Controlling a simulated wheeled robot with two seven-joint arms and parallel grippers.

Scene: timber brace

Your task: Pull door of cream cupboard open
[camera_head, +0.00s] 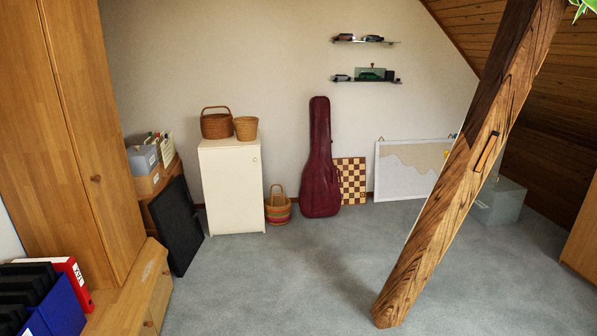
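The cream cupboard (231,187) stands against the far wall, left of the middle. Its door looks shut, and a small round knob (255,160) sits near the door's upper right edge. A handled wicker basket (216,125) and a smaller basket (246,128) stand on its top. Neither of my grippers shows in the head view.
A striped basket (278,210) stands close to the cupboard's right side, with a dark red instrument case (320,170) beyond it. A black panel (177,226) leans at the left. A slanted timber brace (455,190) crosses the right side. Grey carpet (270,285) before the cupboard is clear.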

